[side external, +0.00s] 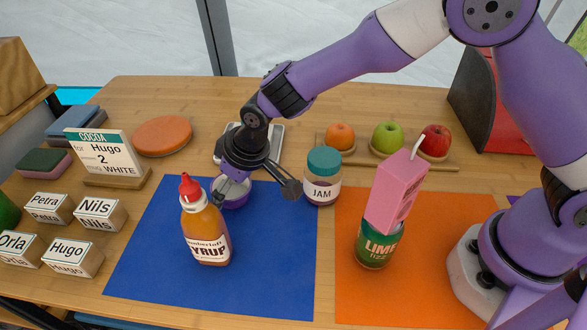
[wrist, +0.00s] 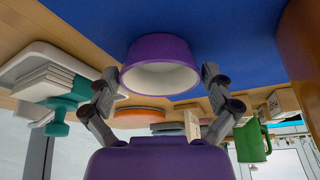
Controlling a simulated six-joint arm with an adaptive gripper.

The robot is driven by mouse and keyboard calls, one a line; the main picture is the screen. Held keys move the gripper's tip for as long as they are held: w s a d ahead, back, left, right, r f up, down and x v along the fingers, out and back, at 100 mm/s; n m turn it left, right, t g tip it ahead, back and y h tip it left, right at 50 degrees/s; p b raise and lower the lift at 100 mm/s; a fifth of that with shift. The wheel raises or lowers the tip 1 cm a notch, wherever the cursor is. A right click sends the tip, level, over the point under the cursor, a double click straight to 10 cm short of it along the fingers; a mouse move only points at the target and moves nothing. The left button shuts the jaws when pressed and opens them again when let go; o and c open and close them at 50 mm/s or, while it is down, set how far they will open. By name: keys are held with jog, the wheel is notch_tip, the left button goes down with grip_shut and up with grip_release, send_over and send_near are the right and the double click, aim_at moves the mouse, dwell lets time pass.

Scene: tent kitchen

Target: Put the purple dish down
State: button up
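The purple dish (side external: 236,198), with a white inside, is at the back of the blue mat (side external: 270,260), partly hidden behind the syrup bottle (side external: 205,228). My gripper (side external: 228,187) reaches down to it from behind. In the wrist view, which is upside down, the dish (wrist: 155,50) sits between the two fingers (wrist: 160,75), one at each side of its wall, and they look closed on it. The dish looks roughly upright, low over or on the mat; I cannot tell if its base touches.
The syrup bottle stands close in front of the dish. A jam jar (side external: 322,178) stands to the right, a metal tray (side external: 272,135) behind. A pink carton (side external: 397,190) rests on a lime can (side external: 378,245) on the orange mat (side external: 440,270). The blue mat's front is clear.

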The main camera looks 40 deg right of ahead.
dwell(0.3)
jog(key=v, duration=1.2)
jog(key=s+d+r+m, duration=0.1)
jog(key=s+d+r, duration=0.2)
jog(key=d, duration=0.3)
jog(key=s+d+r+m, duration=0.1)
jog(key=s+d+r, duration=0.2)
jog(key=d, duration=0.3)
jog(key=s+d+m+t+h, duration=0.1)
jog(key=s+d+m, duration=0.1)
jog(key=s+d, duration=0.5)
jog(key=shift+s+m+h, duration=0.3)
jog(key=shift+s+h, duration=0.1)
jog(key=shift+s, duration=0.45)
jog(key=shift+d+f, duration=0.1)
jog(key=shift+d, duration=0.05)
